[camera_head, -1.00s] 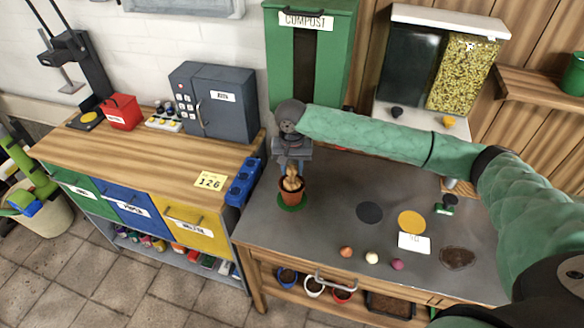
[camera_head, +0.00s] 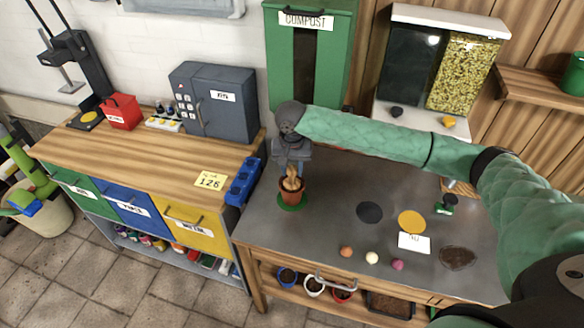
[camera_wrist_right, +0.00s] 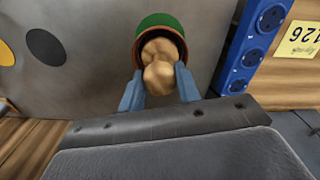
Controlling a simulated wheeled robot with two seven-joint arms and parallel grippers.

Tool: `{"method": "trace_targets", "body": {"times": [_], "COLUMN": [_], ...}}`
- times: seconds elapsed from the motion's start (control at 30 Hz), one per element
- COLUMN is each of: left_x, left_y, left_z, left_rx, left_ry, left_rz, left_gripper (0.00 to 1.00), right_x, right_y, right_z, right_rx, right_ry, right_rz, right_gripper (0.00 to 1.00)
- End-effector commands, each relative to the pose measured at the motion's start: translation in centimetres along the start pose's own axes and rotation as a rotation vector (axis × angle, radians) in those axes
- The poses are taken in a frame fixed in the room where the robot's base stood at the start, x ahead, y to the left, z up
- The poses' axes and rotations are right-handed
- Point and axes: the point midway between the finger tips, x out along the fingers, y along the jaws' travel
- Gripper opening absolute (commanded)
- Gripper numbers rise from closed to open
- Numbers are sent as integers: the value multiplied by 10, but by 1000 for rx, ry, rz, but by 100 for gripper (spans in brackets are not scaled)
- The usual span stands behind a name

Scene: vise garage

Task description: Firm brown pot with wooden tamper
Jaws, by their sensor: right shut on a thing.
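The brown pot (camera_head: 291,194) stands upright on a green round mat (camera_head: 290,206) at the left end of the grey workbench. The wooden tamper (camera_head: 291,179) points down into the pot's mouth. My right gripper (camera_head: 292,168) is above the pot, shut on the tamper. In the right wrist view the tamper (camera_wrist_right: 159,72) sits between the two blue fingers (camera_wrist_right: 160,90), with the pot's rim (camera_wrist_right: 138,55) behind it. The tamper's lower end and the pot's contents are hidden. My left gripper is not in view.
Black (camera_head: 369,212) and yellow (camera_head: 411,222) discs, a white card (camera_head: 414,243), three small balls (camera_head: 371,257) and a dark soil patch (camera_head: 457,257) lie to the right. A blue socket strip (camera_head: 243,181) borders the bench's left. The green compost bin (camera_head: 309,60) stands behind.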

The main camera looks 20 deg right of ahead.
Motion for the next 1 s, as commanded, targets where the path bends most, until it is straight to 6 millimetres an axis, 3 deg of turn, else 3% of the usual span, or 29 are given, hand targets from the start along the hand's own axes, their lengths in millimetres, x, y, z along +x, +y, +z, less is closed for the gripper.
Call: {"method": "trace_targets", "body": {"times": [0.47,0.8,1.0], "left_x": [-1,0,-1], "left_y": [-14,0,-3], "left_z": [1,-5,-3], "left_rx": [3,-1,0], "left_ry": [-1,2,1], "left_rz": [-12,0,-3], "left_gripper": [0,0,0], "right_x": [5,6,6], "right_y": [0,0,0], "right_z": [0,0,0], "right_rx": [0,0,0], "right_ry": [0,0,-1], "right_rz": [0,0,0], "right_gripper": [15,15,15]}}
